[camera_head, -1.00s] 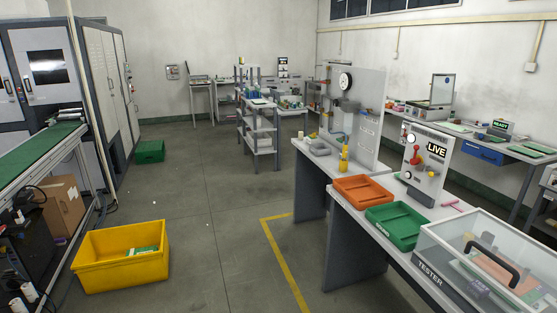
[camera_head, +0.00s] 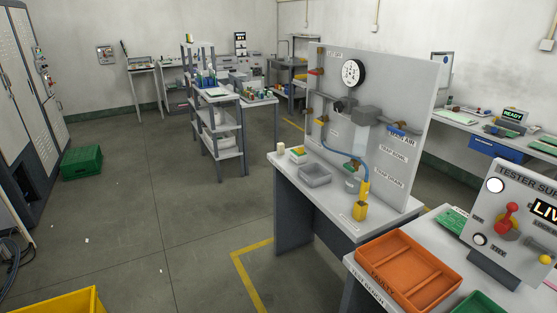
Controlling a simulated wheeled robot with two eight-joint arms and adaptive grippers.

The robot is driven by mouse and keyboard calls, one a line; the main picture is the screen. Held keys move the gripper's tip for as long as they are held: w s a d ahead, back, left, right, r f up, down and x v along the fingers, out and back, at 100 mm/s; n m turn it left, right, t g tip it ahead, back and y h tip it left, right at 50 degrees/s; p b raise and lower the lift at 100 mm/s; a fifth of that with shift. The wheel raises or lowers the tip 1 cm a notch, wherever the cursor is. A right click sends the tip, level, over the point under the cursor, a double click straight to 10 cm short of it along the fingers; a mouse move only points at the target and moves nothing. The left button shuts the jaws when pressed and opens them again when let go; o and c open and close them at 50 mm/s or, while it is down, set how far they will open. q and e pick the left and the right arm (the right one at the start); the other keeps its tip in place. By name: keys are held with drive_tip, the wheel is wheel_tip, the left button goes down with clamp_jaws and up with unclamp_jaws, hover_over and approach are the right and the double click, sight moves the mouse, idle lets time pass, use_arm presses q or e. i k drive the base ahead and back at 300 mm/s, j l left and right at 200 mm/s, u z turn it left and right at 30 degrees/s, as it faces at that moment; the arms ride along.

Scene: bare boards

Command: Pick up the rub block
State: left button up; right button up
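I cannot make out for sure which thing is the rub block. A small green and yellow block (camera_head: 298,153) lies on the grey bench (camera_head: 338,213) at the left end, next to a small pale cylinder (camera_head: 281,148). A shallow grey tray (camera_head: 315,174) sits in front of the block. A yellow bottle-like thing (camera_head: 360,209) stands near the bench's front edge. Neither of my grippers is in view.
A gauge panel (camera_head: 390,120) stands upright on the bench. An orange tray (camera_head: 408,270) and a green tray (camera_head: 480,303) lie on the nearer bench at right. A grey shelf rack (camera_head: 213,130), green crate (camera_head: 82,163) and yellow bin (camera_head: 60,302) stand on the floor. Open floor lies at left centre.

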sight(281, 147)
drive_tip(key=i+j, duration=0.2)
drive_tip(key=i, duration=0.2)
drive_tip(key=i+z, duration=0.1)
drive_tip(key=z, duration=0.55)
drive_tip(key=i+j+z, duration=0.1)
drive_tip(key=z, duration=0.25)
drive_tip(key=i+j+z, duration=0.35)
drive_tip(key=j, duration=0.25)
drive_tip(key=i+j+z, duration=0.15)
drive_tip(key=j, duration=0.15)
drive_tip(key=i+j+z, duration=0.2)
drive_tip(key=j, duration=0.15)
drive_tip(key=j+z, duration=0.15)
drive_tip(key=j, duration=0.2)
